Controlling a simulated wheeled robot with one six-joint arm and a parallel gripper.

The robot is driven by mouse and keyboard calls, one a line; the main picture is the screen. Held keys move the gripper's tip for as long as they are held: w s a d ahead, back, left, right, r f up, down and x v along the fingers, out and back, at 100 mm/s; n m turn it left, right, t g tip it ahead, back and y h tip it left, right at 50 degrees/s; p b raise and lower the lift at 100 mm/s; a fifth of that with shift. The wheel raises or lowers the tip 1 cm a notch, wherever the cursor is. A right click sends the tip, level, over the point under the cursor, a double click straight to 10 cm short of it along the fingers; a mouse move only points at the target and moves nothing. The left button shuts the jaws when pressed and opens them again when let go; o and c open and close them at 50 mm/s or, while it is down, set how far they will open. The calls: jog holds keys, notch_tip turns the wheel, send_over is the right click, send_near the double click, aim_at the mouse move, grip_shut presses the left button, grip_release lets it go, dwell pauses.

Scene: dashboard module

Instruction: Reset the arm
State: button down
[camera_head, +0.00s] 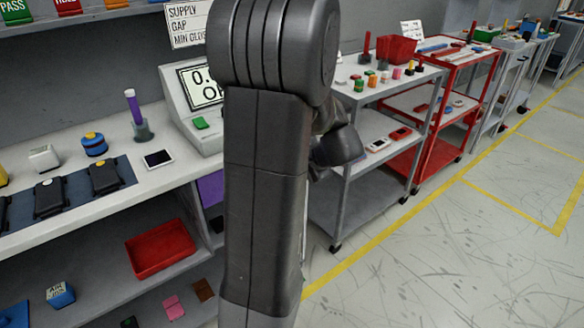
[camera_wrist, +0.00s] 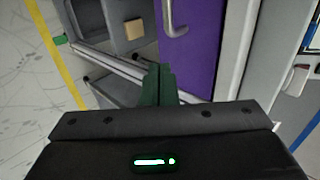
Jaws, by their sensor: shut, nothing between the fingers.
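My arm rises through the middle of the head view, a dark grey column of links that bends at the top. It hides part of the bench and the end of the arm. My gripper (camera_wrist: 158,84) shows in the wrist view, with its two dark green fingers together and nothing between them. It points toward a purple panel (camera_wrist: 188,45) with a grey handle and the grey shelving beside it. I cannot tell whether the fingers touch anything.
A bench (camera_head: 180,185) with a display device (camera_head: 195,95) stands at left, a red tray (camera_head: 160,249) on its lower shelf. A grey cart (camera_head: 372,205) and a red cart (camera_head: 448,140) stand right of my arm. Floor right of the yellow line (camera_head: 345,262) is clear.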

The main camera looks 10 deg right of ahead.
jog(key=v, duration=0.6)
jog(key=shift+s+p, duration=0.25)
jog(key=shift+p, duration=0.05)
jog(key=shift+d, duration=0.1)
